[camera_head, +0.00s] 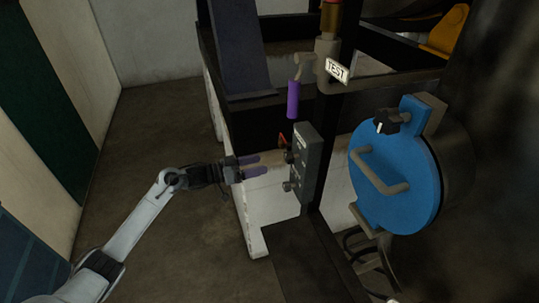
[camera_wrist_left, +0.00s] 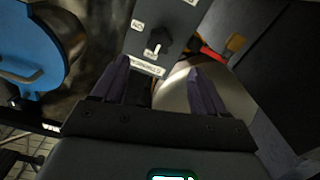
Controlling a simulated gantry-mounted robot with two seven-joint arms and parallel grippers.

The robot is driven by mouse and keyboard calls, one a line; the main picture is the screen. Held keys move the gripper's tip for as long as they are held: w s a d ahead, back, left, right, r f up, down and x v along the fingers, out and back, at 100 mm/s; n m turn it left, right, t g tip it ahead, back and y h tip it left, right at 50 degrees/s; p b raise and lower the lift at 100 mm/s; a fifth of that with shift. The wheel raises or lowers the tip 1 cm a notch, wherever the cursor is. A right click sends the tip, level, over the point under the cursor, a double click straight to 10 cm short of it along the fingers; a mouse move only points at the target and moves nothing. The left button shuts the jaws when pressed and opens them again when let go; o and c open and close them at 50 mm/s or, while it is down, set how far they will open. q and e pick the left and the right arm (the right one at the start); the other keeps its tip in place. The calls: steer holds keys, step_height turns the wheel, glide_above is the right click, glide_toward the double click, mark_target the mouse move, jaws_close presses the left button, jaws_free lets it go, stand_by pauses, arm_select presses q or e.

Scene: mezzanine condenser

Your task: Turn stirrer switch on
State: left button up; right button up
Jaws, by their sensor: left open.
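A dark grey switch box (camera_head: 309,163) is mounted on a black post in the head view, with two knobs on its left-facing side. In the left wrist view its panel (camera_wrist_left: 172,17) shows a black rotary knob (camera_wrist_left: 158,41) with a white pointer mark and small white labels around it. The label below the knob is too small to read surely. My left gripper (camera_head: 259,166), with purple fingers, is open just left of the box, pointing at it. In the left wrist view the knob lies beyond the fingertips, between them, apart from them. My right gripper is not in view.
A purple-handled lever (camera_head: 293,98) hangs above the box, near a TEST sign (camera_head: 337,70). A blue round hatch (camera_head: 394,205) with a bar handle and black knob stands to the right. Open floor (camera_head: 160,130) lies to the left.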

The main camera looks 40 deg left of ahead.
mark_target(286, 157)
arm_select(q)
steer(key=x, duration=0.9)
steer(key=shift+w+d+r, duration=0.1)
steer(key=shift+w, duration=0.15)
steer(key=shift+w+d, duration=0.25)
steer(key=shift+w, duration=0.2)
steer(key=shift+c, duration=0.2)
steer(key=c, duration=1)
